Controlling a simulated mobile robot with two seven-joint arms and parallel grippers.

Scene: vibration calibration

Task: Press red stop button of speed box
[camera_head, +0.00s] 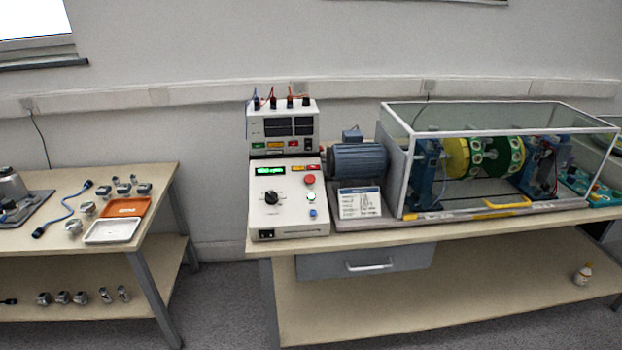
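The speed box (290,222) is a cream-coloured control box at the left end of the right-hand table. Its sloped front has a lit green display (270,171), a black knob (271,198) and a round red stop button (310,180) at the upper right. Below the red button are a green button (311,197) and a blue one (313,213). The face of the box is unobstructed. Neither of my grippers is in view.
A meter unit (283,127) with cables on top stands behind the box. A motor (358,160) and a glass-walled rig (480,206) stand to its right. A left table (165,180) holds an orange tray (127,207), a white tray (111,231) and sensors. A floor gap separates the tables.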

